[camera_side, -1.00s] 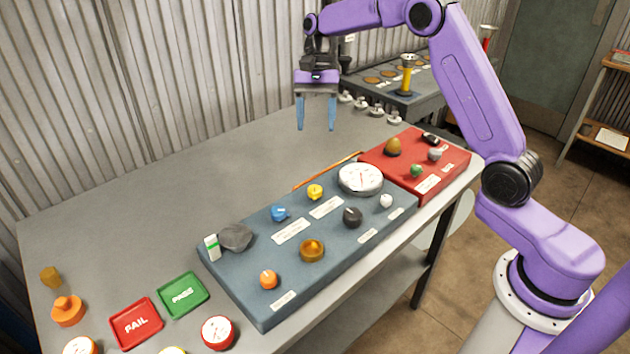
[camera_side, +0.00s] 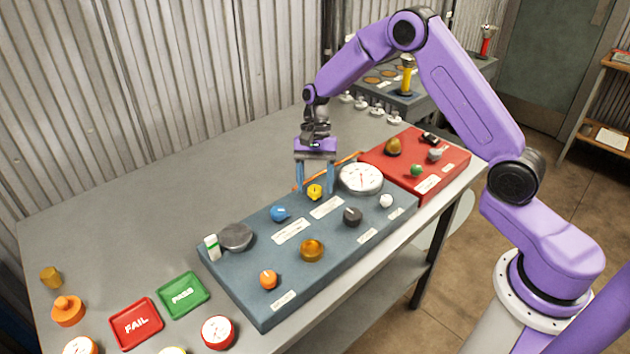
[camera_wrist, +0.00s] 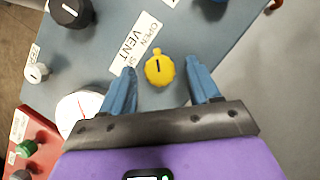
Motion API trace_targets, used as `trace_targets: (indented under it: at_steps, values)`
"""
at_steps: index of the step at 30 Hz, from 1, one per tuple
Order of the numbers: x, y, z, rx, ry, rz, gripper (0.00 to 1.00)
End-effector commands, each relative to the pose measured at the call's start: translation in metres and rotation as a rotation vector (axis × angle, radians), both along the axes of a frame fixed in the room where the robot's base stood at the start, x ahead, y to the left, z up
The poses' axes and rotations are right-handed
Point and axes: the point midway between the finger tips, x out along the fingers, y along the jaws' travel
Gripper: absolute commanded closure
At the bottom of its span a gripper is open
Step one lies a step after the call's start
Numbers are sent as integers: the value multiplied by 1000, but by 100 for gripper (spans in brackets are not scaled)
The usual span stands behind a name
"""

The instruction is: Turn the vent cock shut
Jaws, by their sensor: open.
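The vent cock is a yellow knob (camera_side: 315,192) at the back of the blue-grey panel (camera_side: 240,285). It also shows in the wrist view (camera_wrist: 159,71), with a dark mark on its top and a white label reading VENT (camera_wrist: 131,42) beside it. My gripper (camera_side: 315,191) points down over the knob, its two blue fingers apart. In the wrist view my gripper (camera_wrist: 160,75) has one finger on each side of the knob, with gaps visible. The gripper is open and holds nothing. Whether the fingertips reach down to the panel I cannot tell.
On the panel, a white dial gauge (camera_side: 361,178) stands right of the knob, a blue knob (camera_side: 280,213) left, and a black knob (camera_side: 352,216) in front. A red panel (camera_side: 415,165) lies to the right. The grey table (camera_side: 150,240) behind is mostly clear.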

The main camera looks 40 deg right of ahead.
Motion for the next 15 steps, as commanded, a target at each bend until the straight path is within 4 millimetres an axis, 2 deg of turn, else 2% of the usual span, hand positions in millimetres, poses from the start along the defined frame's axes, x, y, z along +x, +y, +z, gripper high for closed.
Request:
trace_targets:
  at_steps: [7, 8, 12, 13, 15]
  values:
    - [0, 0, -1, 0, 0, 0, 39]
    - [0, 0, -1, 0, 0, 0, 42]
    - [0, 0, -1, 0, 0, 0, 88]
    - [0, 0, -1, 0, 0, 0, 95]
    - [0, 0, -1, 0, 0, 0, 95]
